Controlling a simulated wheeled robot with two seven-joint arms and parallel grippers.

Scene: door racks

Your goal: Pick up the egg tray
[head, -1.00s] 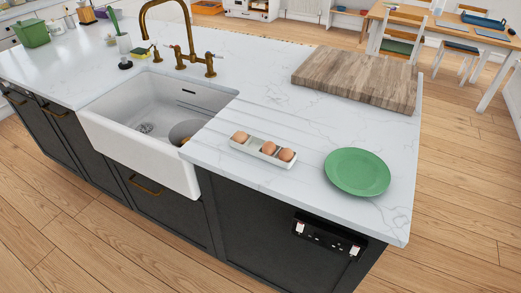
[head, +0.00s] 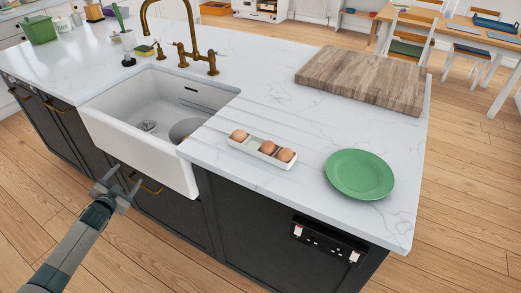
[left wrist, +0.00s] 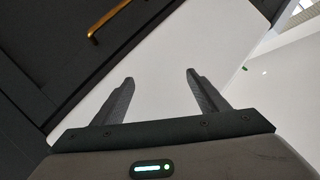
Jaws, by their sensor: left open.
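The egg tray (head: 261,152) is a small white oblong tray with brown eggs in it. It sits on the white marble worktop near its front edge, between the sink and a green plate. My left gripper (head: 117,184) is open and empty in front of the sink, below the worktop, well to the left of the tray. In the left wrist view its two dark fingers (left wrist: 158,92) stand apart, facing the white sink front. The tray does not show in that view. My right gripper is not in view.
The white sink (head: 140,150) with a brass tap (head: 190,45) lies left of the tray. The green plate (head: 360,174) is to its right, and a wooden board (head: 365,78) is behind. Dark cabinets with a brass handle (left wrist: 110,18) are below.

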